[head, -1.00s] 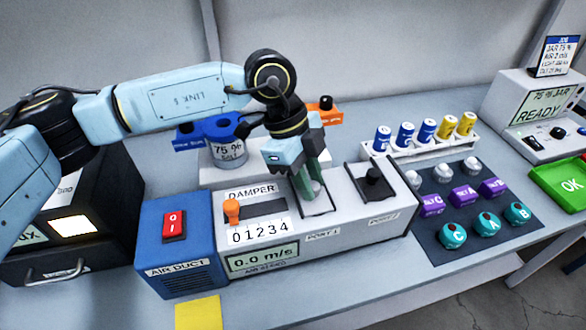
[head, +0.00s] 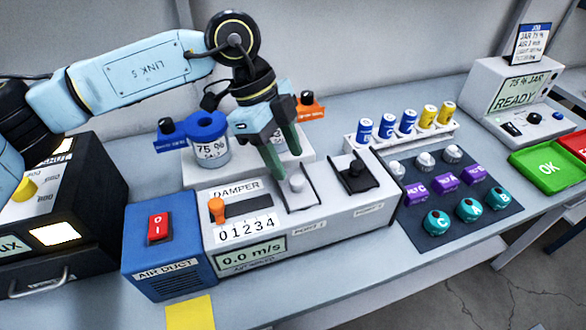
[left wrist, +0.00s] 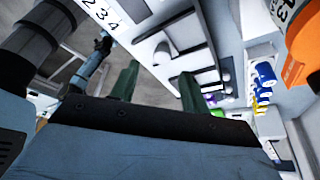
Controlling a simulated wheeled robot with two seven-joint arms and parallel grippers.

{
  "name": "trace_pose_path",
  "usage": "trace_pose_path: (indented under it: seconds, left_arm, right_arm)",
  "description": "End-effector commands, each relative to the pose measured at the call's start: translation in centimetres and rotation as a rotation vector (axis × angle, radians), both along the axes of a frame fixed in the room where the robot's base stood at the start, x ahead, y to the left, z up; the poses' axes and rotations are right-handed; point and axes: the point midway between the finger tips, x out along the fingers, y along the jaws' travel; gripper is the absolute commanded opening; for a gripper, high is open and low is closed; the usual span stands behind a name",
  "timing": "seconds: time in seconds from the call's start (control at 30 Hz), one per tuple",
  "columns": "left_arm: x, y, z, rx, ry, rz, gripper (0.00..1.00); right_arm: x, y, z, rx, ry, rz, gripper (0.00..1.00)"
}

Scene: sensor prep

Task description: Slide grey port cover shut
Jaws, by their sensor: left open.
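The grey port cover (head: 297,184) has a round grey knob and sits in the PORT 1 slot of the white duct unit (head: 325,215). I cannot tell how far across its slot it lies. My left gripper (head: 287,163) is open and empty, its green fingers just behind and above the grey knob. One fingertip overlaps the knob's edge in the head view; contact cannot be told. In the left wrist view the open fingers (left wrist: 160,68) straddle the grey knob (left wrist: 162,51) in the picture. My right gripper is not in view.
A black cover (head: 356,174) at PORT 2 stands right of the grey one. An orange damper lever (head: 216,210) is left, beside the blue air duct box (head: 160,248). A blue-lidded jar (head: 208,140) stands behind, and a rack of blue and yellow vials (head: 408,124) back right.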

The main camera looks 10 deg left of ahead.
Motion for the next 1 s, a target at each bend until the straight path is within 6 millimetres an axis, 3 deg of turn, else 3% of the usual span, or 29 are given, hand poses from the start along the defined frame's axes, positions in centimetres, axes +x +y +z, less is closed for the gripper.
trace_pose_path:
  seconds: [0.1,0.33,0.5,0.83,1.0]
  left_arm:
    - [0.5,1.0,2.7,-0.001,-0.003,0.002,0.46]
    - [1.0,2.5,6.4,0.000,-0.001,0.000,0.46]
    - [1.1,2.9,7.5,-0.001,0.001,-0.001,0.46]
    - [1.1,3.0,7.7,0.000,0.002,-0.002,0.46]
    - [1.1,3.0,9.7,-0.001,0.001,-0.001,0.46]
  right_arm:
    - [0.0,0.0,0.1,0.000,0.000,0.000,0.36]
    - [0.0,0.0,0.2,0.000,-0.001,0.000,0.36]
    - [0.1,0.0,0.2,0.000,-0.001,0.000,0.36]
    - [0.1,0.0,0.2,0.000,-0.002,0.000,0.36]
    - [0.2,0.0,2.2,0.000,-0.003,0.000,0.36]
